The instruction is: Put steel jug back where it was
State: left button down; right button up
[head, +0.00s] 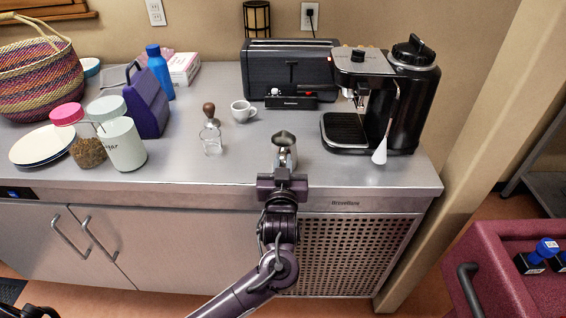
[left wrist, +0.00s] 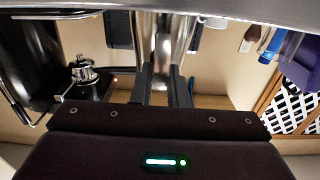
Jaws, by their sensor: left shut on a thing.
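The steel jug (head: 284,152) is a small shiny metal pitcher, upright near the front edge of the counter, left of the coffee machine. My left gripper (head: 283,174) reaches it from the front and is shut on it. In the left wrist view the jug (left wrist: 166,38) stands between the two dark fingers. I cannot tell whether its base touches the counter (head: 350,178). My right gripper is not in view.
The black coffee machine (head: 361,100) stands right of the jug, with a toaster (head: 287,70) behind. A white cup (head: 243,111), a clear glass (head: 211,140) and jars (head: 122,142) stand to the left. The counter around the jug is clear.

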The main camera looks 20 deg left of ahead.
pick_arm(q)
jog(key=shift+f, duration=0.1)
jog(key=c, duration=1.4)
grip_release()
jog(key=shift+r, duration=0.25)
jog(key=b+v, duration=0.1)
jog(key=v, duration=1.1)
